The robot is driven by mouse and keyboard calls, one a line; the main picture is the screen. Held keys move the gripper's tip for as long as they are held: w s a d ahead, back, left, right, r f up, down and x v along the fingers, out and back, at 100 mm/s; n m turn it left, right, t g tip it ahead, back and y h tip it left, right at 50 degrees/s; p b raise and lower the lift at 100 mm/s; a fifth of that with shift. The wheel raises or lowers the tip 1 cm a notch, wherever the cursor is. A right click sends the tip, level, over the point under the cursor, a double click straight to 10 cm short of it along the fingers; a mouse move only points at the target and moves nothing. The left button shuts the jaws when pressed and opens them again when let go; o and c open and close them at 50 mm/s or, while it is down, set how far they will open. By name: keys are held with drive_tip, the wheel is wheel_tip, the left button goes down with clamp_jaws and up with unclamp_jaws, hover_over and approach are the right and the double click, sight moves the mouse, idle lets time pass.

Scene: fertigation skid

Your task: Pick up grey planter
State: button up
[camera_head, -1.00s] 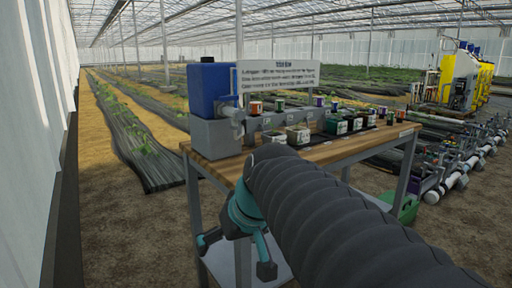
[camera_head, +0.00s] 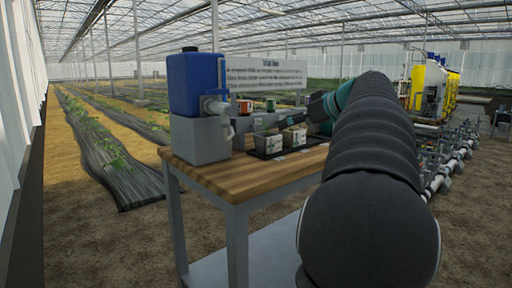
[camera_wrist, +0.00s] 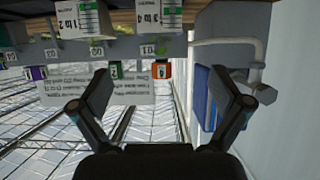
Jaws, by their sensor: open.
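I cannot tell for sure which is the grey planter. In the upside-down wrist view, two labelled pots hang at the top edge, one marked "1 to 2" (camera_wrist: 80,20) and one marked "3 to 4" (camera_wrist: 160,16). My gripper (camera_wrist: 159,73) is open and empty, its fingers apart from both pots. In the head view my arm hides most of it.
A blue tank (camera_head: 197,82) on a grey block (camera_head: 200,140) stands at the bench's left end. Small cups, one orange (camera_wrist: 161,70), stand on a grey shelf behind the pots. A sign (camera_head: 265,74) is at the back. The bench's front left (camera_head: 235,178) is clear.

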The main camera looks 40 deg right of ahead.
sight(266, 135)
drive_tip(key=x, duration=1.2)
drive_tip(key=shift+w+a+f, duration=0.1)
drive_tip(key=shift+w+f, duration=0.1)
drive_tip(key=shift+w, duration=0.05)
drive_tip(key=c, duration=1.2)
drive_tip(key=shift+c, duration=0.3)
